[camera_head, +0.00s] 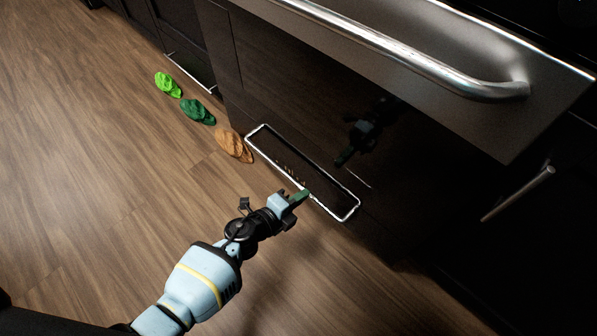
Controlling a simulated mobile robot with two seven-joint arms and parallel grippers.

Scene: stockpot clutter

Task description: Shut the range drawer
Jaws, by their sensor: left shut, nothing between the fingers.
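The range drawer (352,212) is low at the foot of the range, seen from above. A thin silver rim outlines a narrow, dark rectangular area there, which looks like the drawer standing a little out from the dark front. Small marks show faintly inside it; I cannot tell what they are. My left gripper (303,195) comes in from the lower left. It is shut and empty, with its green fingertips at the drawer's outer long edge. I cannot tell whether they touch it. My right gripper is not in view.
The range's glossy dark front (300,85) reflects my arm. A thick steel handle (400,55) juts out above. Light green (167,86), dark green (197,111) and brown (234,146) shoe-like things lie on the wood floor left of the drawer. The floor further left is clear.

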